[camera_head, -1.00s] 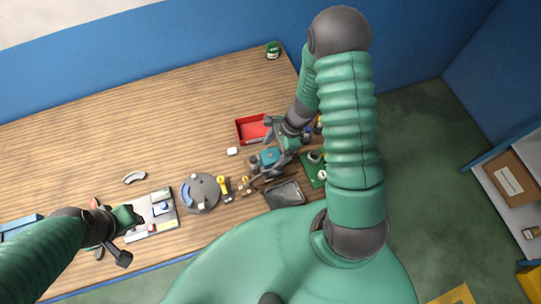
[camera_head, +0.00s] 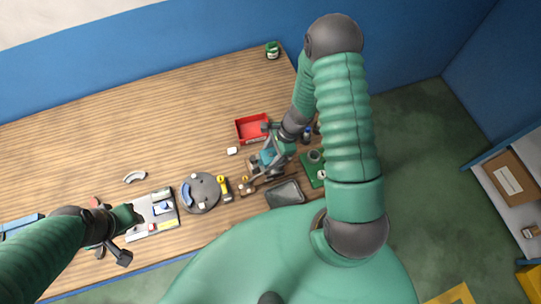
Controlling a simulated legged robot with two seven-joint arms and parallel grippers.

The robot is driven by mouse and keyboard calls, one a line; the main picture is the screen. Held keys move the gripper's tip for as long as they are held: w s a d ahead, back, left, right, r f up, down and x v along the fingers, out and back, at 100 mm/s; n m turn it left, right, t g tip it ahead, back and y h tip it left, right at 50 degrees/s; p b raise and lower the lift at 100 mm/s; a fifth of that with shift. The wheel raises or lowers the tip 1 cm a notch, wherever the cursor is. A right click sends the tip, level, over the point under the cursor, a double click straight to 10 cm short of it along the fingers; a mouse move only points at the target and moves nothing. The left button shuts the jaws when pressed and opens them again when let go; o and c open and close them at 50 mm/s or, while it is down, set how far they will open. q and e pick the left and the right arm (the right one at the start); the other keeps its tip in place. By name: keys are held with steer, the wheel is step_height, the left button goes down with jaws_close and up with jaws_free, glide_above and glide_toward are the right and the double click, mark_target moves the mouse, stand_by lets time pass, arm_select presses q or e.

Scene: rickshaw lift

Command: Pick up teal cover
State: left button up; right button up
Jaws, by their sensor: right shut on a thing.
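The teal cover (camera_head: 267,158) is a small teal piece on the rickshaw model, right of the middle of the table, partly hidden by my gripper. My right gripper (camera_head: 272,153) reaches down over it from the upper right and is shut on it. The cover still appears close to the dark parts of the model; I cannot tell whether they touch. My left gripper (camera_head: 126,234) is at the lower left, its fingers spread apart beside a grey tray (camera_head: 165,222), and it looks empty.
A red bin (camera_head: 246,139) stands just behind the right gripper. A round grey turntable (camera_head: 207,190), a yellow tool (camera_head: 223,187), a dark tray (camera_head: 287,193) and a green board (camera_head: 309,170) lie nearby. The back left of the wooden table (camera_head: 130,120) is clear.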

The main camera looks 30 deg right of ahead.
mark_target(254, 157)
step_height(254, 157, up, 10)
steer(key=a+n+g+b, duration=0.1)
steer(key=n, duration=0.1)
steer(key=w+a+f+n+b, duration=0.1)
steer(key=n+b, duration=0.1)
steer(key=a+f+n+g+b, duration=0.1)
steer(key=n, duration=0.2)
steer(key=shift+w+a+f+g, duration=0.2)
steer(key=shift+w+g, duration=0.1)
steer(key=shift+w, duration=0.1)
steer(key=n+g+h+b, duration=0.1)
steer(key=n, duration=0.2)
steer(key=a+f+n+h+b, duration=0.1)
steer(key=n+b, duration=0.1)
steer(key=n, duration=0.1)
steer(key=w+n+g+h+b, duration=0.1)
steer(key=n+b, duration=0.1)
steer(key=n, duration=0.2)
steer(key=shift+w+a+f+g, duration=0.1)
steer(key=shift+a+f+g, duration=0.05)
steer(key=shift+a+g, duration=0.2)
steer(key=shift+w+n+h+b, duration=0.2)
steer(key=shift+n+h+b, duration=0.3)
steer(key=shift+n, duration=0.5)
steer(key=shift+w+d+r+n, duration=0.15)
steer(key=shift+r+n, duration=0.15)
steer(key=shift+n, duration=0.3)
steer(key=shift+d+r+n, duration=0.2)
steer(key=shift+r+n, duration=0.05)
steer(key=shift+n, duration=0.05)
